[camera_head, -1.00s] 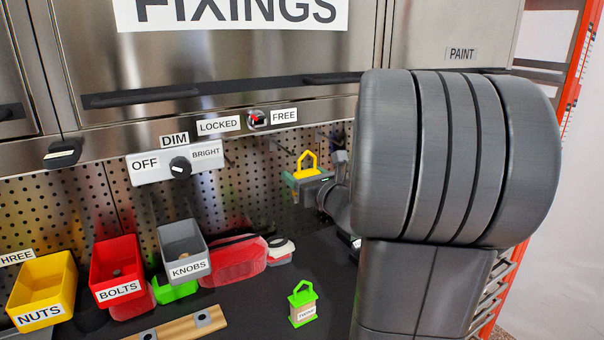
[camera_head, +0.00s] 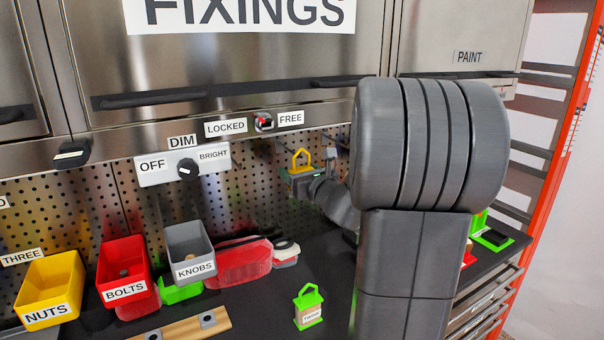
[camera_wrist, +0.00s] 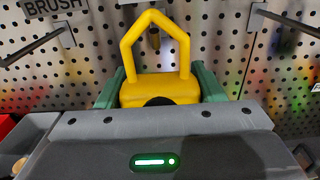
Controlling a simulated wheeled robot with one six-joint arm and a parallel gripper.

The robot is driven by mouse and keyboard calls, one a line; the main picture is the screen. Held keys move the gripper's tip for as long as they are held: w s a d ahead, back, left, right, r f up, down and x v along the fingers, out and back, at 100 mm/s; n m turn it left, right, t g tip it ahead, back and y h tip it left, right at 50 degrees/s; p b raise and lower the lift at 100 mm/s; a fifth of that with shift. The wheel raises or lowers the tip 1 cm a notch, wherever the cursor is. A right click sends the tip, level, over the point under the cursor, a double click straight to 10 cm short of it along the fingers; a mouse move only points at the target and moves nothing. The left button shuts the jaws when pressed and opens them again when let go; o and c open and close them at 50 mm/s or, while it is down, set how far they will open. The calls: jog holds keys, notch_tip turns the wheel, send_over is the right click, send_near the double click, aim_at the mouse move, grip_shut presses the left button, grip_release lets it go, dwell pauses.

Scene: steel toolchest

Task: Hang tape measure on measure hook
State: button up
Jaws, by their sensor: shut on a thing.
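The yellow tape measure (camera_wrist: 158,90) with its angular yellow loop upright fills the middle of the wrist view. It also shows small in the head view (camera_head: 301,161). My gripper (camera_head: 304,175) is shut on it, with green fingers (camera_wrist: 105,90) on either side, and holds it up in front of the pegboard. In the wrist view, metal hooks stick out of the pegboard at the upper left (camera_wrist: 38,47) and upper right (camera_wrist: 285,22). Another peg (camera_wrist: 155,36) shows through the loop, partly hidden. I cannot tell whether the loop touches it, and no measure label is readable.
A BRUSH label (camera_wrist: 52,6) is at the wrist view's top left. Below the pegboard stand a yellow NUTS bin (camera_head: 48,287), red BOLTS bin (camera_head: 122,272) and grey KNOBS bin (camera_head: 190,250). A green-topped block (camera_head: 308,306) stands on the dark worktop. My arm hides the right middle.

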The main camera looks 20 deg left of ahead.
jog(key=shift+w+a+f+b, duration=0.4)
jog(key=shift+w+a, duration=0.15)
jog(key=shift+a, duration=0.05)
jog(key=shift+w+a+f+b, duration=0.35)
jog(key=shift+w+a+b, duration=0.05)
jog(key=shift+w+a, duration=0.15)
jog(key=o, duration=1.2)
jog(key=shift+s, duration=0.1)
jog(key=b+v, duration=0.2)
jog(key=v, duration=1.2)
